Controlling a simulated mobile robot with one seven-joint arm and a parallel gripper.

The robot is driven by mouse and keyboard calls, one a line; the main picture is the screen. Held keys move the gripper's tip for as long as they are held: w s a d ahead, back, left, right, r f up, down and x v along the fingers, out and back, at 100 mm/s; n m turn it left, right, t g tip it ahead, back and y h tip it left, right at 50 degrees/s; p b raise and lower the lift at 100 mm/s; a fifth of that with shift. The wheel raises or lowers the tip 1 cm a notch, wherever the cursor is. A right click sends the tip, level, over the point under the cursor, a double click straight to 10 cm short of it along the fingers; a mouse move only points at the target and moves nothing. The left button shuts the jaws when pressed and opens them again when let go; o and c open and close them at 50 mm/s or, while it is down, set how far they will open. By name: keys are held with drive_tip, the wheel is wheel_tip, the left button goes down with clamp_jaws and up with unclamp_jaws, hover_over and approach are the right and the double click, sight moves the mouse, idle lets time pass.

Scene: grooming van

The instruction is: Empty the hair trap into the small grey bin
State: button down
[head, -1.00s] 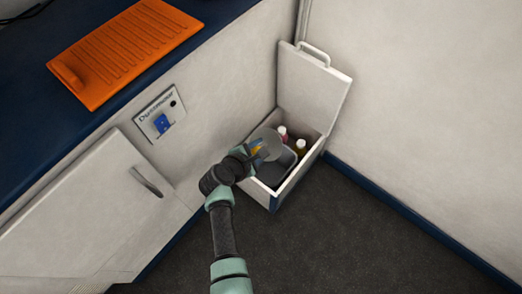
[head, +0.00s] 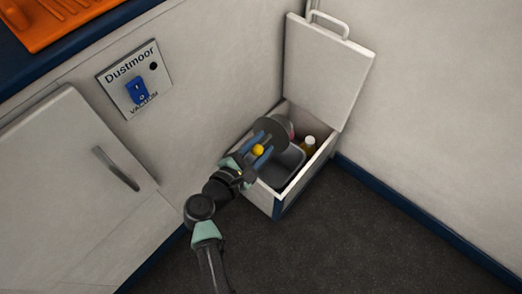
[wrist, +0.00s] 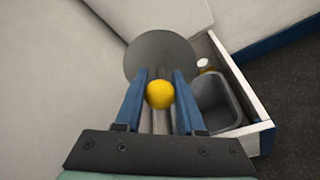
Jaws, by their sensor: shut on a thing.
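The hair trap looks like a round grey disc (head: 277,128) with a yellow ball knob (head: 258,149). My gripper (head: 256,152) has its blue fingers shut on the knob's handle, and the disc sticks out beyond them. In the wrist view the disc (wrist: 160,50) stands ahead of the fingertips and the knob (wrist: 160,94) shows between the fingers. The small grey bin (head: 289,168) sits inside an open white box, just right of and below the disc. It also shows in the wrist view (wrist: 222,112). The disc's far face is hidden.
The white box (head: 318,162) has its lid (head: 325,70) raised against the wall. A bottle with a pale cap (head: 307,146) stands behind the bin. A Dustmoor vacuum panel (head: 135,85) and a cabinet door (head: 75,165) are at left. The dark floor (head: 370,240) at right is clear.

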drive_tip(key=shift+f+t+h+b, duration=0.6)
drive_tip(key=shift+f+t+b, duration=0.5)
drive_tip(key=shift+b, duration=3.5)
drive_tip(key=t+b, duration=0.1)
drive_tip(key=b, duration=0.2)
drive_tip(key=shift+h, duration=0.3)
drive_tip(key=t+b, duration=0.1)
drive_tip(key=b, duration=0.4)
drive_tip(key=shift+f+h, duration=0.3)
drive_tip(key=shift+f, duration=0.05)
drive_tip(key=shift+r+t+h+p, duration=0.2)
drive_tip(key=shift+t+h+p, duration=0.1)
drive_tip(key=shift+p, duration=0.1)
drive_tip(key=shift+f+t, duration=0.35)
drive_tip(key=shift+t, duration=0.45)
drive_tip(key=shift+h, duration=0.3)
